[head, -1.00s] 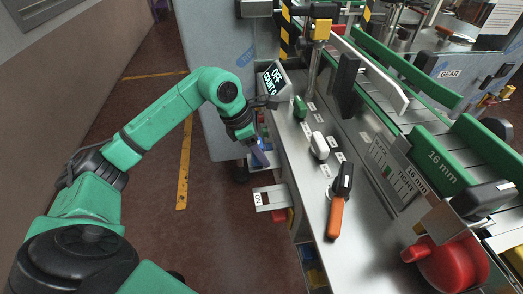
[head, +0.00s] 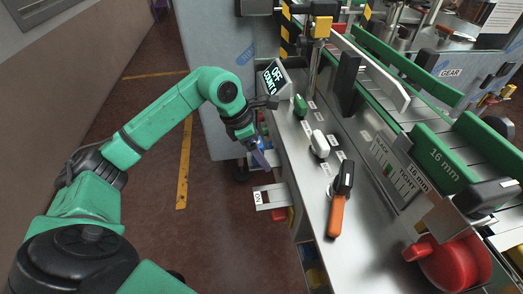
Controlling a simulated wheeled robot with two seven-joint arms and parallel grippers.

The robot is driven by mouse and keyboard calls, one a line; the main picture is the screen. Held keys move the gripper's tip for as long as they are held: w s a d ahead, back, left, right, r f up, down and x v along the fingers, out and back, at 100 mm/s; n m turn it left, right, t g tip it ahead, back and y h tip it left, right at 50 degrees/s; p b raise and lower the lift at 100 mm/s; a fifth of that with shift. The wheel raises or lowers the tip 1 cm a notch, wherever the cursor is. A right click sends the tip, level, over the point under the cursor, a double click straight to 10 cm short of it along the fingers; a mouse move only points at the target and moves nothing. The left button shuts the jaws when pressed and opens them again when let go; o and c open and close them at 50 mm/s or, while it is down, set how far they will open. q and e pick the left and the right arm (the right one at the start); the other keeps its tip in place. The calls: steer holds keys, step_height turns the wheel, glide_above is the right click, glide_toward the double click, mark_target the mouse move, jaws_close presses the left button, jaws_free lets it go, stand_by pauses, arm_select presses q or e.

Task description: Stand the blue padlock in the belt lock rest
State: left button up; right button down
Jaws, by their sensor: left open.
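My left gripper (head: 258,152) hangs at the left edge of the steel bench, pointing down, with its fingers open. A small blue patch (head: 262,142) shows close beside the fingers. I cannot tell whether it is the blue padlock or part of a bin behind. A small shelf with a white label (head: 271,196) juts from the bench side, below and right of the gripper. I cannot tell whether this is the belt lock rest. No padlock shows clearly elsewhere. My right gripper is not in view.
A tilted display (head: 275,76) stands behind the gripper. A red part (head: 455,265) is at lower right. The floor left of the bench is clear.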

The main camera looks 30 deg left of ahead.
arm_select(q)
steer(key=v, duration=1.4)
steer(key=shift+r, duration=0.25)
